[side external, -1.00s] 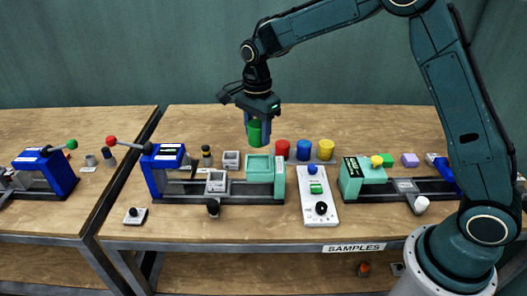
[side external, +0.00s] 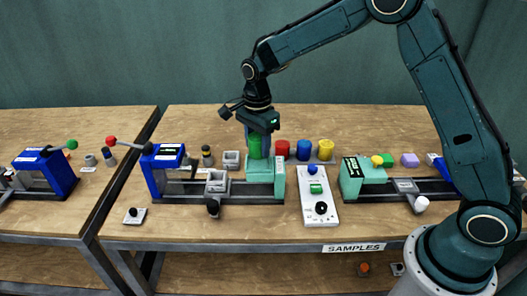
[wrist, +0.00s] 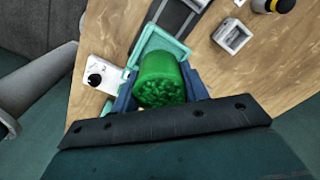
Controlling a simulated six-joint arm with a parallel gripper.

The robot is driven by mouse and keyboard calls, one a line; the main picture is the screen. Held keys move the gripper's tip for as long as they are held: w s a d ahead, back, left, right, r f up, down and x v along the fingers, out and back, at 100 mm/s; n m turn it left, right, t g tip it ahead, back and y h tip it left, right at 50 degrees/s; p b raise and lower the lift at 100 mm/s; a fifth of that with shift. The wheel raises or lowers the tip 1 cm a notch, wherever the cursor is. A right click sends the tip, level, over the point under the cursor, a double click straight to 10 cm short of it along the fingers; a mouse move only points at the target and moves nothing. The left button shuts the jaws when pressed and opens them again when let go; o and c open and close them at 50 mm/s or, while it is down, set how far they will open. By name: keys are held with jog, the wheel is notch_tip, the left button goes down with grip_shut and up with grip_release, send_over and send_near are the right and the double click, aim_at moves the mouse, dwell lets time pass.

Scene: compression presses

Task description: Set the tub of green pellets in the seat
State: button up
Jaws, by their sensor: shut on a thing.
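The tub of green pellets (side external: 255,147) is upright between the blue fingers of my gripper (side external: 259,146), which is shut on it. In the wrist view the tub (wrist: 160,80) shows its pellet-filled top between the two fingers. A mint-green block with a raised rim, which looks like the seat (side external: 265,188), is at the right end of the middle press. The tub is right over or within this rim; I cannot tell whether its bottom touches. The seat's rim shows behind the tub in the wrist view (wrist: 148,38), and the tub and fingers hide its inside.
Red (side external: 282,150), blue (side external: 304,150) and yellow (side external: 326,150) tubs stand close to the right of my gripper. A white control panel (side external: 318,196) lies right of the press. The press's blue head (side external: 162,165) with a red-knobbed lever stands left. Another press is at right.

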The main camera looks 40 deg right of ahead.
jog(key=shift+f, duration=0.95)
jog(key=shift+f, duration=0.75)
dwell(1.6)
jog(key=o, duration=1.1)
jog(key=shift+r, duration=0.1)
notch_tip(320, 180, up, 14)
jog(key=shift+f, duration=0.2)
